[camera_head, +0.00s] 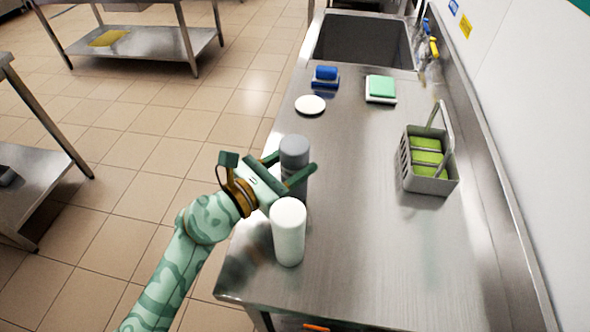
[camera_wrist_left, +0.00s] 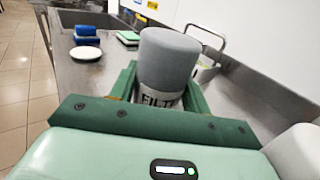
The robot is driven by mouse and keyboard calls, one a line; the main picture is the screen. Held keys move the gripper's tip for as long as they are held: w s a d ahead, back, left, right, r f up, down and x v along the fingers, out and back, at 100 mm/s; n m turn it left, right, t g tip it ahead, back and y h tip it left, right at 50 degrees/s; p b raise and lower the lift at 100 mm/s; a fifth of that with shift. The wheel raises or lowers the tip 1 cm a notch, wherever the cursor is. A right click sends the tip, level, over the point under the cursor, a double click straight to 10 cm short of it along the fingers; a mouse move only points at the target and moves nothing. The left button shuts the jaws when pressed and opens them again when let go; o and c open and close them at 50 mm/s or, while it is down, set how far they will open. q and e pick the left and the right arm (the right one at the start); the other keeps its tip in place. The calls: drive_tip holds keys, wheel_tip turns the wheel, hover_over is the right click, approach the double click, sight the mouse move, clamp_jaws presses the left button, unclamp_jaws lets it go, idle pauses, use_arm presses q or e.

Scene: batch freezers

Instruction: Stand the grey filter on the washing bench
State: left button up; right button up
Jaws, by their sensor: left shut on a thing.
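The grey filter (camera_head: 294,152) is an upright grey cylinder near the left edge of the washing bench (camera_head: 365,265). In the left wrist view the filter (camera_wrist_left: 168,58) stands between my green fingers, and part of a label shows below its grey top. My left gripper (camera_head: 292,175) is shut on the filter. The fingers hide its middle, and a white cylinder (camera_head: 288,232) in front hides its lower part. I cannot tell whether its base touches the bench. My right gripper is not in view.
A white disc (camera_head: 310,105), a blue block (camera_head: 325,76) and a green-and-white block (camera_head: 381,88) lie toward the sink (camera_head: 365,40). A grey basket (camera_head: 430,181) with green pads stands at the right. The bench middle is clear.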

use_arm(q)
drive_tip(key=shift+f, duration=0.75)
drive_tip(key=shift+o, duration=0.2)
drive_tip(key=shift+r, duration=0.2)
drive_tip(key=shift+f, duration=0.15)
drive_tip(key=shift+c, duration=0.2)
drive_tip(key=o, duration=1.2)
drive_tip(key=shift+r, duration=0.2)
drive_tip(key=v, duration=1.2)
